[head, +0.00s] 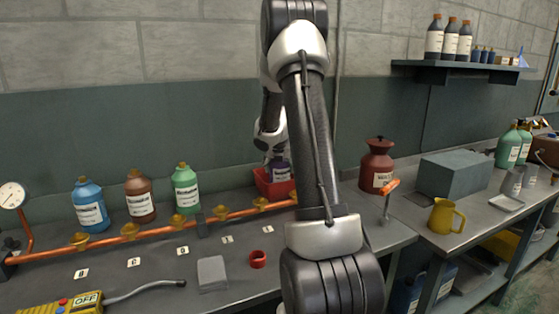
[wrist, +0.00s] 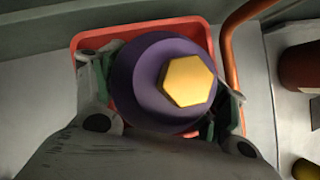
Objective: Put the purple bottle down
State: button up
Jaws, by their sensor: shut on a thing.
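The purple bottle (wrist: 138,85) has a yellow hexagonal cap (wrist: 187,81) and fills the middle of the wrist view. My gripper (wrist: 165,105) is shut on it, with a finger on each side. The bottle is over or inside a red tray (wrist: 88,42), whose rim shows around it. In the head view, the purple bottle (head: 281,168) shows partly behind my arm, at the red tray (head: 262,186). My arm hides much of both. I cannot tell whether the bottle touches the tray's floor.
Blue (head: 89,207), brown (head: 139,195) and green (head: 186,189) bottles stand left of the tray. A copper pipe (head: 100,243) with yellow valves runs in front. A dark red canister (head: 377,168) stands to the right. A red ring (head: 258,259) and a grey block (head: 212,272) lie nearer.

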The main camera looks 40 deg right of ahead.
jog(key=shift+f, duration=0.1)
dwell(0.3)
jog(key=o, duration=2.1)
jog(key=shift+f, duration=0.15)
jog(key=s+a+r+m, duration=0.9)
jog(key=s+a+r, duration=0.45)
jog(key=r, duration=0.25)
jog(key=s+a+m+y, duration=0.1)
jog(key=s+a+m, duration=0.4)
jog(key=s+m, duration=0.1)
jog(key=s+a+f+m+y, duration=0.1)
jog(key=s+a+m+y, duration=0.1)
jog(key=s+a+m, duration=0.3)
jog(key=s+a+m+y, duration=0.1)
jog(key=s+a+m, duration=0.5)
jog(key=s, duration=0.3)
jog(key=shift+s+f+m+g, duration=0.2)
jog(key=shift+s+m+g, duration=0.2)
jog(key=shift+m, duration=0.4)
jog(key=shift+w, duration=0.1)
